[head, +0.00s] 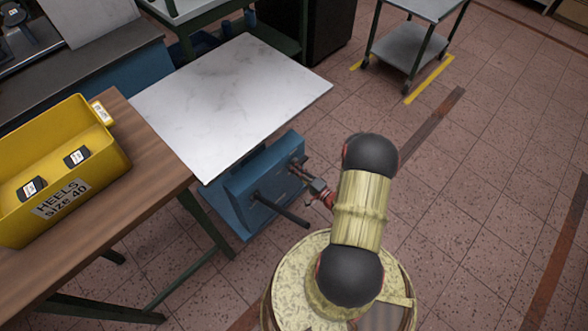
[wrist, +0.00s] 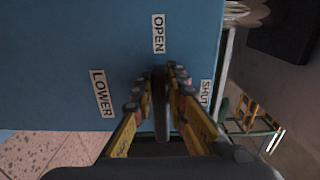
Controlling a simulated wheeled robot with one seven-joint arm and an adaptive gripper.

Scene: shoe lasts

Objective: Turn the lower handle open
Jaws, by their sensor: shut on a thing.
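The lower handle (wrist: 160,112) is a dark bar on a blue panel, between the two yellow fingers of my gripper (wrist: 163,92) in the wrist view. The fingers are shut on it. The bar runs upright in that picture, its far end just below the OPEN label (wrist: 158,34). The SHUT label (wrist: 206,93) is to the right and the LOWER label (wrist: 102,93) to the left. In the head view my gripper (head: 316,186) is at the right part of the blue cabinet's front; the gripped handle is hard to make out there.
Another dark bar (head: 282,208) sticks out of the blue cabinet (head: 232,202), left of my gripper. A white top (head: 230,90) lies behind the cabinet. A wooden table (head: 155,165) with a yellow bin (head: 105,172) is at left.

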